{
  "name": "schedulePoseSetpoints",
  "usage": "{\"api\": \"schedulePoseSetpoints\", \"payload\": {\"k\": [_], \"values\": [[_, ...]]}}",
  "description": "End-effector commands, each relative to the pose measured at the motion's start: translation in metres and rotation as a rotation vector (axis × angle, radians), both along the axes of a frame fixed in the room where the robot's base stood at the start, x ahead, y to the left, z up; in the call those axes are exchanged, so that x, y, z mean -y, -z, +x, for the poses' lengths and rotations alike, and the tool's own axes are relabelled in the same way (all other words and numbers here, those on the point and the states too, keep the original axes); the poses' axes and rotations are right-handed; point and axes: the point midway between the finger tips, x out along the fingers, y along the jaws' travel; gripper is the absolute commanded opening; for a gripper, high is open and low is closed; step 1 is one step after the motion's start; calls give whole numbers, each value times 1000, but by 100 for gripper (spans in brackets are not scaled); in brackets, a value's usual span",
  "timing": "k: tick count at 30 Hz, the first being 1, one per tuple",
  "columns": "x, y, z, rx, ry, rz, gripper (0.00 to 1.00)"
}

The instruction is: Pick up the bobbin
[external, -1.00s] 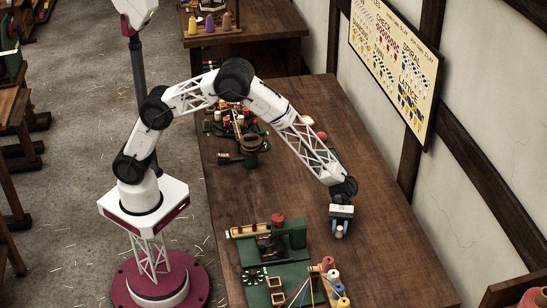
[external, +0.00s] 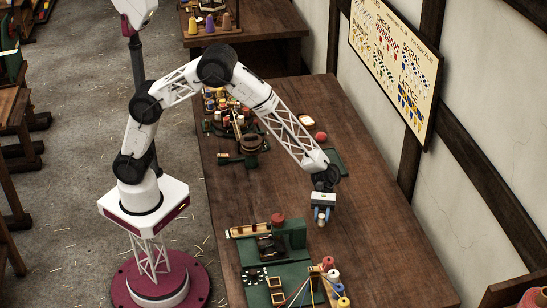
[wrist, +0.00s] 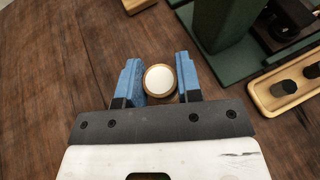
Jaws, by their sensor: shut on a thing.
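The bobbin (wrist: 159,79) has a pale round top with a tan wooden rim. It sits between the two blue fingers of my gripper (wrist: 160,84) in the wrist view, and the fingers are shut on it. In the external view my gripper (external: 321,214) is over the right part of the workbench, with the small bobbin (external: 321,223) showing at the fingertips. It appears held above the bench top. Its lower part is mostly hidden by its own top in the wrist view.
A green machine (external: 294,237) with a red-topped part stands left of my gripper, with several coloured spools (external: 332,276) in front. Bare workbench (external: 385,240) lies to the right.

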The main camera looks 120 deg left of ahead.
Motion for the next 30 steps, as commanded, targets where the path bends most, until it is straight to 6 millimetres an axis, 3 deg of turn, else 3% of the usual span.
{"api": "schedulePoseSetpoints", "payload": {"k": [6,15,30], "values": [[9,-4,-37,0,0,0,10],[16,-8,-70,1,-1,1,10],[19,-8,-81,1,0,0,10]]}}
